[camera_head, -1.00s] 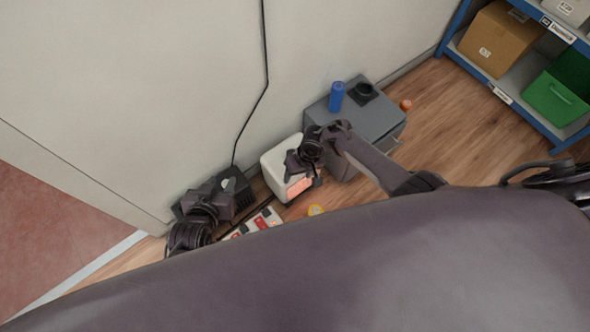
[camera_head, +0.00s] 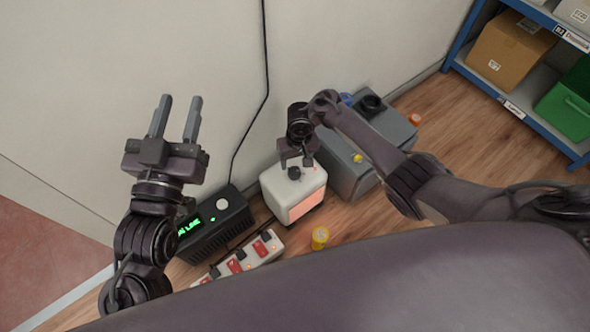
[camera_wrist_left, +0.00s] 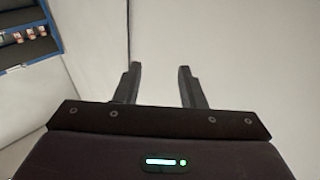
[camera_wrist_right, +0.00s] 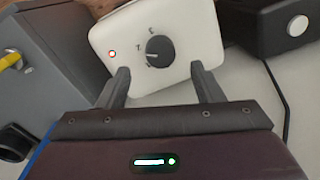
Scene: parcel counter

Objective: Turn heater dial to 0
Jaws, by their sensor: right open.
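The heater (camera_head: 281,190) is a white box with a glowing orange front, standing on the floor by the wall. Its round black dial (camera_head: 294,173) is on top. In the right wrist view the dial (camera_wrist_right: 160,48) has small printed marks beside it, too small to read surely, and a small red light (camera_wrist_right: 113,54) shows on the heater's top. My right gripper (camera_head: 296,164) is open just above the heater top, its fingers on either side of the dial and apart from it. My left gripper (camera_head: 180,100) is open, empty and raised, left of the heater.
A black unit (camera_head: 215,222) with a green display stands left of the heater. A power strip (camera_head: 240,258) with red switches lies in front. A grey cabinet (camera_head: 345,180) stands close on the right. A yellow roll-like object (camera_head: 320,238) is on the floor. Blue shelving (camera_head: 520,115) is far right.

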